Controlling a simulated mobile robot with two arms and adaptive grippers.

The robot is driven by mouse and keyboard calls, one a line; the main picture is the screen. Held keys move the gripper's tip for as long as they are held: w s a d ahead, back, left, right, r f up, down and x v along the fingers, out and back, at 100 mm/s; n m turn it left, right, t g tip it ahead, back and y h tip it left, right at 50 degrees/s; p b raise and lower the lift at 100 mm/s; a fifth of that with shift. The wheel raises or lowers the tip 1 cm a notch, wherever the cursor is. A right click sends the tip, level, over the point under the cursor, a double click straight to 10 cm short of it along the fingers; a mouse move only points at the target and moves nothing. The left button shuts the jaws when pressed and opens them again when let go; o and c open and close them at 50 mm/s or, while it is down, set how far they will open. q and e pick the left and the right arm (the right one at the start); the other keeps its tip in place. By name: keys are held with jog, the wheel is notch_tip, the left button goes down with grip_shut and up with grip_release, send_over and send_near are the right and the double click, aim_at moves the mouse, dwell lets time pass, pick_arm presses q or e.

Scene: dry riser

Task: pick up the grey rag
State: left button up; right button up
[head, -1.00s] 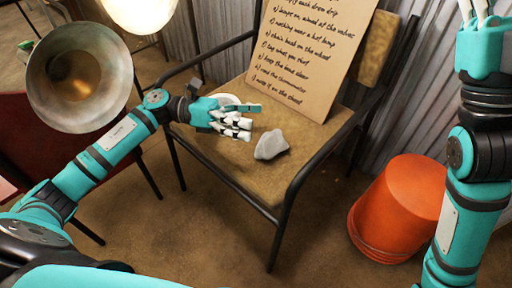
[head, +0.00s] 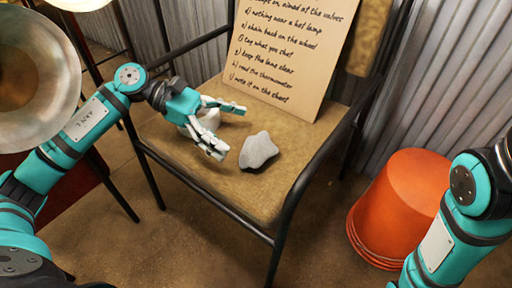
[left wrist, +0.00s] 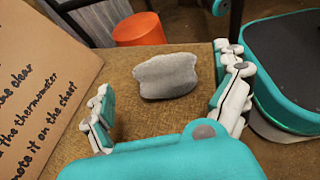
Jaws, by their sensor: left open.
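The grey rag (head: 259,151) lies crumpled on the tan seat of the chair (head: 182,148). It also shows in the left wrist view (left wrist: 166,75), ahead of the open fingers and roughly between them. My left gripper (head: 232,130) is open and empty above the seat, just left of the rag and apart from it. In the left wrist view its fingers (left wrist: 168,105) are spread wide. My right arm (head: 455,220) shows at the right edge of the head view, but its gripper is out of the picture.
A cardboard sign (head: 290,55) with handwriting leans at the back of the seat. The chair's dark armrest (head: 318,155) runs right of the rag. An orange bucket (head: 400,205) stands upside down on the floor.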

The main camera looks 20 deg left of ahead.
aim_at(258, 145)
pick_arm(q)
jog(key=x, duration=0.7)
jog(key=shift+d+f+p, duration=0.15)
jog(key=shift+f+p, duration=0.2)
jog(key=c, duration=1.2)
